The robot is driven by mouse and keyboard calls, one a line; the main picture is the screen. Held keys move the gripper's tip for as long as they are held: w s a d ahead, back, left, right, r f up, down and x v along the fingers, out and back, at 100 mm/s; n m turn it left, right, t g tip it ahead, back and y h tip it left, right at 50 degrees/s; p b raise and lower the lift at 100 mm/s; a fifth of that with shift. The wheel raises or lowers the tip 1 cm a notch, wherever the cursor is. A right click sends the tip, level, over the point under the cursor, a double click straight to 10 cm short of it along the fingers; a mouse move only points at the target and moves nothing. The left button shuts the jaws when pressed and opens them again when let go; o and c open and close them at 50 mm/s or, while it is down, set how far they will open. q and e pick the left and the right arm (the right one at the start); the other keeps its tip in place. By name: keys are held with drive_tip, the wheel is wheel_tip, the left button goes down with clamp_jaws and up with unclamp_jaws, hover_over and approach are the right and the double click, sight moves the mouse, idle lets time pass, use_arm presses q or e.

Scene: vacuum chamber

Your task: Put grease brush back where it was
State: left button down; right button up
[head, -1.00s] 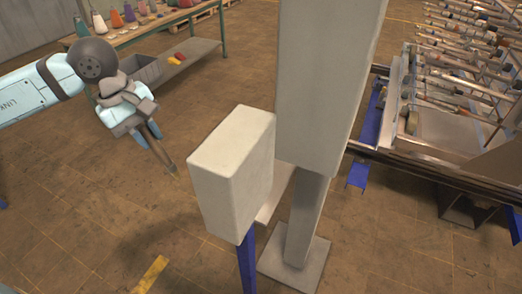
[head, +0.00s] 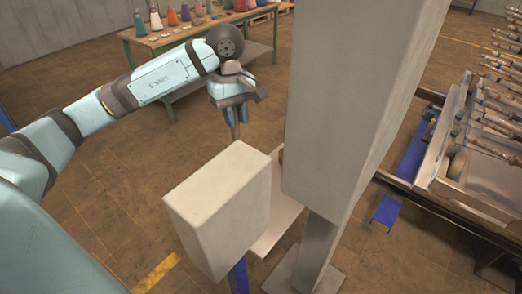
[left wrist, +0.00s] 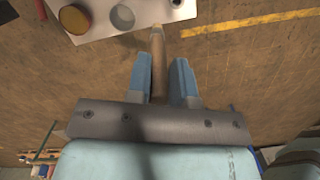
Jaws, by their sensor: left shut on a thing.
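My left gripper (head: 236,113) is shut on the grease brush (head: 234,128), whose thin brown shaft hangs down behind the pale box. In the left wrist view the brush (left wrist: 157,42) runs forward between the two blue fingers of the gripper (left wrist: 160,62). Its far end is near the edge of a white plate (left wrist: 97,30); I cannot tell whether they touch. In the head view the plate (head: 278,218) is partly hidden by the box and column. My right gripper is not in view.
The pale box (head: 220,205) stands in front of the gripper, and a tall pale column (head: 335,100) stands to its right. A bench (head: 180,38) with coloured bottles is at the back. A rack with many rods (head: 490,120) is at the right. Open floor lies left.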

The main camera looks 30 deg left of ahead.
use_arm(q)
drive_tip(key=w+p, duration=0.2)
drive_tip(key=w, duration=0.7)
wheel_tip(320, 180, down, 18)
drive_tip(key=p, duration=0.4)
drive_tip(key=shift+d, duration=0.4)
drive_tip(key=c, duration=1)
unclamp_jaws()
drive_tip(key=shift+r, duration=0.1)
wheel_tip(320, 180, up, 12)
drive_tip(key=a+b, duration=0.1)
drive_tip(key=b, duration=0.2)
drive_tip(key=shift+w+a, duration=0.3)
drive_tip(key=shift+w, duration=0.05)
